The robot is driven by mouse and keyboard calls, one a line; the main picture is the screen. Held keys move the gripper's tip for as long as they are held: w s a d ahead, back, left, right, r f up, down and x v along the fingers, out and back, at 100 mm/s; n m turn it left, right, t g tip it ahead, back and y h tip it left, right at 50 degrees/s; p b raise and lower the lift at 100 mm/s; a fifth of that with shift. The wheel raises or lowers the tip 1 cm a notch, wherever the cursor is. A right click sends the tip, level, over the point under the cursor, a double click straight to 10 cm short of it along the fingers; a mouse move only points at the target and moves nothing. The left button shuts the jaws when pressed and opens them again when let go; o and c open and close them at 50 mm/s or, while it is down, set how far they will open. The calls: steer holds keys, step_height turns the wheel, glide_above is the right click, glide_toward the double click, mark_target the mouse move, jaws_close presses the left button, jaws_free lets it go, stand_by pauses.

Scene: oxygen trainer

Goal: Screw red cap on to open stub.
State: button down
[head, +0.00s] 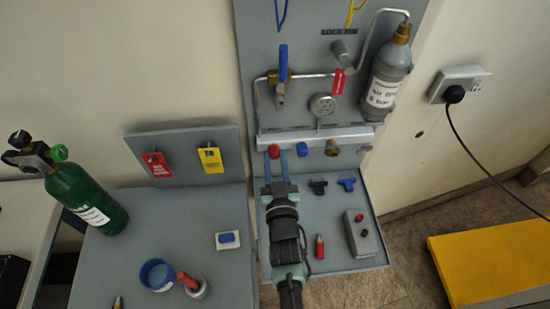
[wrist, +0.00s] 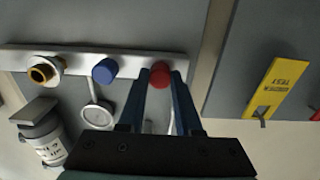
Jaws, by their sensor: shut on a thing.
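My gripper (head: 277,163) is shut on a red cap (head: 274,152), at the left end of the silver manifold rail (head: 315,136) on the upright panel. In the wrist view the red cap (wrist: 160,73) sits between the tips of my two blue fingers (wrist: 161,82), against the rail (wrist: 133,63). The cap covers whatever stub is behind it, and I cannot tell how far on it sits. Beside it is a blue cap (head: 302,149) on the rail. Further right an open brass stub (head: 332,148) is bare; it also shows at the left in the wrist view (wrist: 43,72).
On the shelf right of my arm lie a black fitting (head: 318,187), a blue one (head: 347,184), a red-and-brass piece (head: 320,247) and a grey button box (head: 362,235).

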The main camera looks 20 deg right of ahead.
steer(key=shift+m, duration=1.3)
steer(key=shift+p, duration=0.3)
steer(key=shift+m, duration=0.6)
steer(key=c, duration=0.6)
jaws_free()
steer(key=shift+s, duration=0.1)
steer(key=shift+p+v, duration=0.45)
steer(key=shift+v, duration=0.6)
steer(key=n+b, duration=0.1)
steer(key=n, duration=0.2)
steer(key=shift+f, duration=0.15)
steer(key=shift+n, duration=0.3)
steer(key=shift+b, duration=0.4)
